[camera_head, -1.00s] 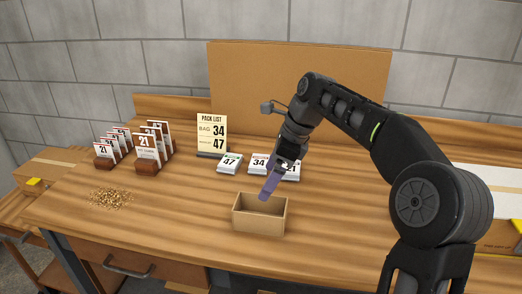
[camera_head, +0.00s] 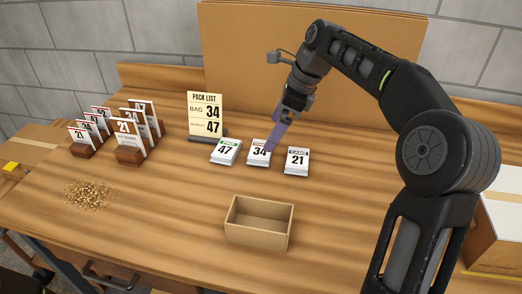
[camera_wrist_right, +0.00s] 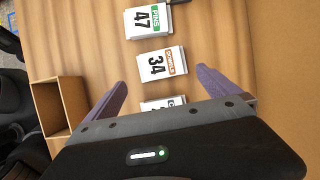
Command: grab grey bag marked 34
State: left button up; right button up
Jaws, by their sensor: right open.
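The bag marked 34 (camera_head: 259,153) is a pale grey-white packet with an orange label band. It lies on the table between the bag marked 47 (camera_head: 226,151) and the bag marked 21 (camera_head: 297,161). In the right wrist view the 34 bag (camera_wrist_right: 162,63) lies just beyond the gap between the fingertips. My right gripper (camera_head: 272,147) has purple fingers and hovers by the 34 bag's right side in the head view. In the wrist view the right gripper (camera_wrist_right: 161,79) is open with nothing between its fingers. My left gripper is not in view.
An open, empty cardboard box (camera_head: 259,225) stands in front of the bags. A pack list sign (camera_head: 206,115) reads bag 34 and 47. Numbered cards in wooden holders (camera_head: 130,155) and a pile of small pieces (camera_head: 89,194) are at left.

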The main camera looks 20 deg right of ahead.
aim_at(261, 149)
jog(key=shift+x, duration=1.3)
jog(key=x, duration=0.5)
jog(key=shift+w+f, duration=0.1)
jog(key=shift+w, duration=0.15)
jog(key=c, duration=1.5)
notch_tip(261, 149, up, 10)
jog(key=shift+r+p, duration=0.1)
jog(key=shift+p, duration=0.4)
